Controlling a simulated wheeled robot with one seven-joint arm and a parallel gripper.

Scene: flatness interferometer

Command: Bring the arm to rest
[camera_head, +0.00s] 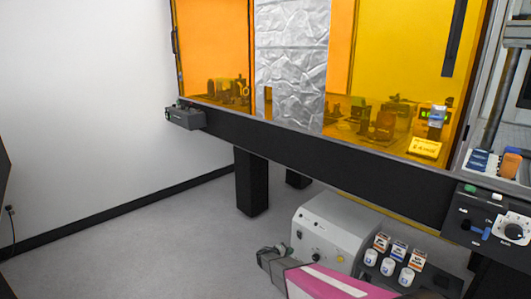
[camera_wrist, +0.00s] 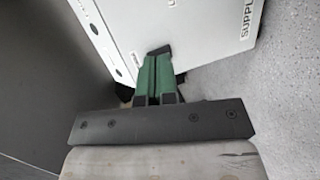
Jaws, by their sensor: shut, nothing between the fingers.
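My gripper (camera_head: 266,256) is low in the middle of the head view, with my magenta and white arm reaching in from the bottom edge. It is left of the grey supply box (camera_head: 322,236) and appears beside its front panel. In the wrist view my gripper (camera_wrist: 157,54) shows two green fingers with dark tips, pressed together and empty. The white supply box (camera_wrist: 185,30) lies just beyond the tips, with part of its "SUPPLY" lettering visible. I cannot tell whether the tips touch it.
An optical table (camera_head: 320,149) with orange enclosure panels (camera_head: 213,50) spans the back, on dark legs (camera_head: 251,183). Several small boxes and white jars (camera_head: 371,256) stand right of the supply box. A control box with a dial (camera_head: 490,225) is at far right. Floor at left is clear.

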